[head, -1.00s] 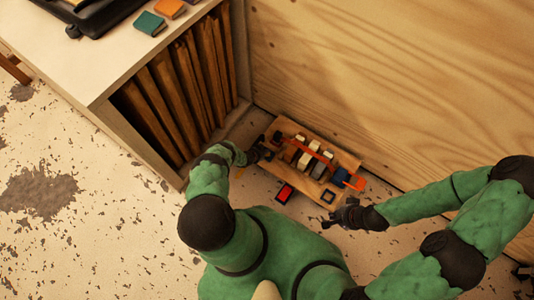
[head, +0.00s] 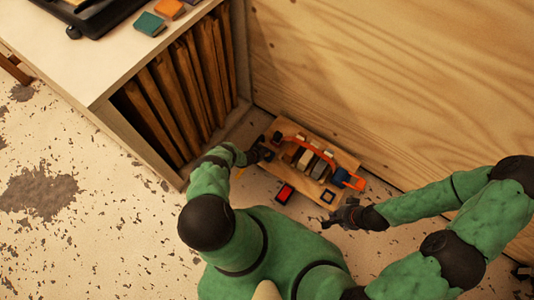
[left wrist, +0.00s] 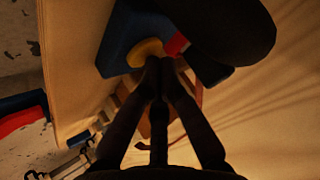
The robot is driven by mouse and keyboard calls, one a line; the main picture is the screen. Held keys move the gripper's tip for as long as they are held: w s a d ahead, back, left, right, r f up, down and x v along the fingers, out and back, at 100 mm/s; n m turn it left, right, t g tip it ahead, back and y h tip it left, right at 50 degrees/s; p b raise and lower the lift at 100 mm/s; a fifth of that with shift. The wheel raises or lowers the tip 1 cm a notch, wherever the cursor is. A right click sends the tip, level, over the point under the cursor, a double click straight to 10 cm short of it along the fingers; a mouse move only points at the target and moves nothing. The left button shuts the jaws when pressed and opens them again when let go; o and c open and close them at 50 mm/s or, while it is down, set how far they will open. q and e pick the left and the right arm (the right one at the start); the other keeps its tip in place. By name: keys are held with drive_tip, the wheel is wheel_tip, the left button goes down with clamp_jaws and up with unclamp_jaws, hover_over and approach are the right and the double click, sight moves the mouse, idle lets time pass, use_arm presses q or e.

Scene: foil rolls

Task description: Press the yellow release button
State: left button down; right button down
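The yellow release button (left wrist: 148,48) sits on a blue block (left wrist: 120,40) in the left wrist view. My left gripper (left wrist: 160,64) has its fingertips together with nothing seen between them. The tips overlap the button's lower edge; I cannot tell whether they press it. In the head view my left gripper (head: 257,154) is at the left end of a wooden board (head: 340,153) bearing several rolls (head: 316,163) and an orange curved bar (head: 310,143). The yellow button cannot be made out there. My right gripper (head: 345,216) is near the board's right end, too small to read.
A red block in a dark frame (head: 284,193) lies in front of the board. A plywood wall (head: 400,90) rises behind, and a shelf unit (head: 125,60) stands at left. Floor at left is clear.

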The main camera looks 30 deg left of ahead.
use_arm(q)
drive_tip(key=shift+r+p, duration=0.45)
drive_tip(key=shift+r, duration=0.3)
wheel_tip(320, 180, up, 5)
drive_tip(key=p, duration=0.4)
idle(0.8)
